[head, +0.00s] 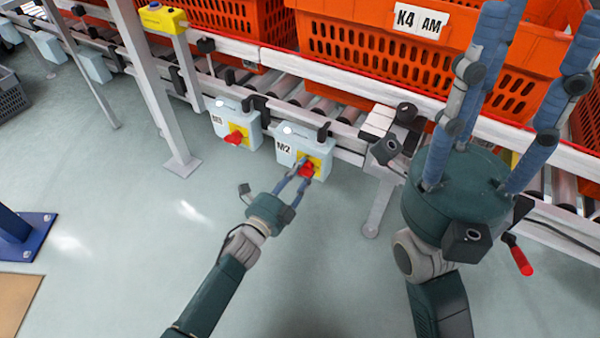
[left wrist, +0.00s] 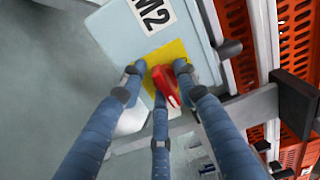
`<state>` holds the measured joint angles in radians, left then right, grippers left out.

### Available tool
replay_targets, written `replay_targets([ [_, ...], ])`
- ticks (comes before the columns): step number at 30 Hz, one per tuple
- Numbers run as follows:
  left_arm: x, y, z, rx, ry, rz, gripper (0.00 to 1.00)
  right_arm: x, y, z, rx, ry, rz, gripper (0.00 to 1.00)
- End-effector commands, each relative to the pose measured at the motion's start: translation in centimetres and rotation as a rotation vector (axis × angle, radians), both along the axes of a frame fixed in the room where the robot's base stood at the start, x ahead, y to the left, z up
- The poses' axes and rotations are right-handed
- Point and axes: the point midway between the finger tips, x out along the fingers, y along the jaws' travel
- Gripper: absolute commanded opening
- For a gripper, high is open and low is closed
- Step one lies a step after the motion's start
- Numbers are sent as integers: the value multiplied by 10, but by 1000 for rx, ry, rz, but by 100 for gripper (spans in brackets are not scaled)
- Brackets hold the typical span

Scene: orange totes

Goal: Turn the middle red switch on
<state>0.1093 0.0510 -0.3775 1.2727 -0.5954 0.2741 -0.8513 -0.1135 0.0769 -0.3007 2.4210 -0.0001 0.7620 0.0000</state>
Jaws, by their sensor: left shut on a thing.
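The M2 switch box (head: 290,150) is pale blue with a yellow plate, mounted on the conveyor's side rail. Its red switch (head: 308,170) sits on that plate. My left gripper (head: 304,170) is shut on this red switch, reaching it from the front. In the left wrist view the blue fingers close around the red switch (left wrist: 165,86), partly hiding it, and the M2 label shows above. My right gripper (head: 540,25) is large in the foreground at right, its fingers pointing up and spread apart, with nothing between them.
The M3 box (head: 222,118), with its own red switch (head: 235,137), is left of M2. Another red handle (head: 520,258) shows at lower right beside my right gripper. Orange totes (head: 380,50) stand on the roller conveyor behind.

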Motion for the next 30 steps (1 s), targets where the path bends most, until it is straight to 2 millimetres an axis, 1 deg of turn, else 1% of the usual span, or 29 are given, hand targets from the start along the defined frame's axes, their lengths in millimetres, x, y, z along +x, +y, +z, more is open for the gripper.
replay_targets([
  [9,0,1,-1,60,-31,2,5,0,0,2,-2,-8,0,40],
  [21,0,1,-1,63,-33,2,5,-2,0,5,-1,-18,-1,40],
  [22,0,1,-1,63,-33,2,35,-2,0,4,-1,-18,-1,40],
  [30,0,1,0,60,-34,1,35,-3,-1,3,1,-12,-1,40],
])
